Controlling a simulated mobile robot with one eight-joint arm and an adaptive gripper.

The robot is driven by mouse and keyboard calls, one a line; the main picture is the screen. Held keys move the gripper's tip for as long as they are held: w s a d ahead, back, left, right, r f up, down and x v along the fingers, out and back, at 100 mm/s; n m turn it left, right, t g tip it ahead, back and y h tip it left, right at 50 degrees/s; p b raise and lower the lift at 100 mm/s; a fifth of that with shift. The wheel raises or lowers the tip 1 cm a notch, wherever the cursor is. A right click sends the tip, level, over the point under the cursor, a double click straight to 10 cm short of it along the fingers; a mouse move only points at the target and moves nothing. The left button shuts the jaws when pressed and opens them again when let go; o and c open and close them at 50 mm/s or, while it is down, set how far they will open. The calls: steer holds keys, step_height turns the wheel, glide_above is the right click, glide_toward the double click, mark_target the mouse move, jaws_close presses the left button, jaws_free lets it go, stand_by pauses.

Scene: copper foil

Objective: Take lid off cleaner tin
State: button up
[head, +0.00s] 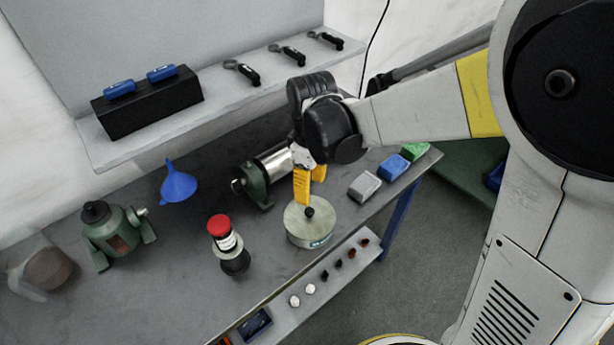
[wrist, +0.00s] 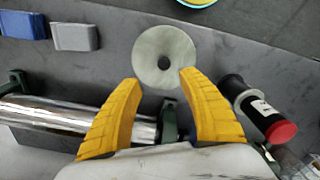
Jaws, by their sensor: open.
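The cleaner tin (head: 312,236) is a round, low, pale grey-green tin near the front edge of the bench. Its lid (head: 297,216) is on top, with a small black knob (head: 309,212) at the centre. In the wrist view the lid (wrist: 150,48) shows from above as a disc with a dark knob (wrist: 164,62). My gripper (head: 310,190) has yellow fingers pointing down, above the far side of the lid. In the wrist view the fingers (wrist: 160,88) are apart with nothing between them. The knob lies just beyond the fingertips. Whether a finger touches the lid I cannot tell.
A red-capped bottle (head: 222,232) stands left of the tin. A green-ended machine with a shiny roller (head: 272,163) is close behind my gripper. Grey (head: 364,187), blue (head: 393,167) and green blocks lie to the right. A blue funnel (head: 178,184) is farther left. A front ledge holds small knobs.

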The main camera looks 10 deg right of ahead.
mark_target(309, 211)
steer(key=f, duration=0.3)
steer(key=shift+s+f+b, duration=0.1)
steer(key=shift+s+b, duration=0.15)
steer(key=shift+b, duration=0.15)
step_height(309, 211, down, 6)
steer(key=shift+s+a+f+b, duration=0.1)
steer(key=shift+s+a+b, duration=0.05)
steer(key=shift+b, duration=1.1)
jaws_close()
